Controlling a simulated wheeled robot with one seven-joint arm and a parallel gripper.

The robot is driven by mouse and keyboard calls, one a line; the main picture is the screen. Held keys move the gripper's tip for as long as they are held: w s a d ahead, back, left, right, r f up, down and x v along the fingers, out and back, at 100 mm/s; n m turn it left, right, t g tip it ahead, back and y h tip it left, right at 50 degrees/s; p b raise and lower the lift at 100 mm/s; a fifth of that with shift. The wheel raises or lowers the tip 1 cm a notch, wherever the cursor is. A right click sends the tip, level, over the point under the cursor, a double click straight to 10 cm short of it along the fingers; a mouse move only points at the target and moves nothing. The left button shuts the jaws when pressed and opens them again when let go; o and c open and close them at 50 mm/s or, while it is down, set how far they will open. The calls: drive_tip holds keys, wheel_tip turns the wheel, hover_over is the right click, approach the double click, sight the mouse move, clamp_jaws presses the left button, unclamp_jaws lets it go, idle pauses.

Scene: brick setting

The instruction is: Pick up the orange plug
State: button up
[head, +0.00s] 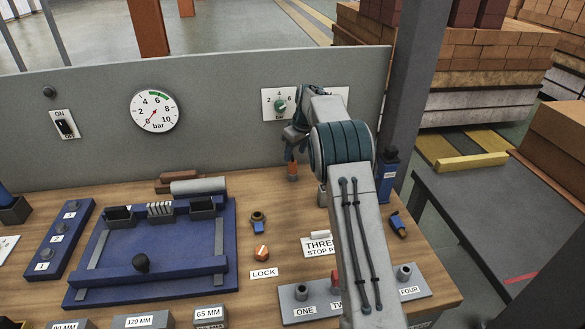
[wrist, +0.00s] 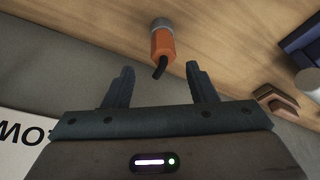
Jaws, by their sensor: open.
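The orange plug (wrist: 162,43) stands out in the wrist view, with a grey end and a short black cable, near the back of the wooden bench. It also shows in the head view (head: 292,171), just below my gripper. My gripper (wrist: 158,72) is open and empty, its two dark fingers apart. The plug lies ahead of the fingertips, roughly centred across the gap, and is not between them. In the head view my gripper (head: 294,140) is near the back panel, partly hidden by my arm.
The grey back panel (head: 90,110) with gauge and dial stands close behind my gripper. Brown bars and a grey roll (head: 198,186) lie to the left. A blue fixture (head: 150,245) fills the bench's left-centre. A socket block (head: 405,290) sits at the front right, partly behind my arm.

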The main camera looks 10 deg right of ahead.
sight(293, 162)
drive_tip(key=x, duration=0.3)
drive_tip(key=p+x, duration=0.1)
drive_tip(key=shift+s+a+f, duration=0.1)
drive_tip(key=shift+s+f, duration=0.2)
drive_tip(key=shift+f, duration=0.1)
drive_tip(key=shift+w+f, duration=0.15)
drive_tip(key=shift+f, duration=0.4)
drive_tip(key=c, duration=1.1)
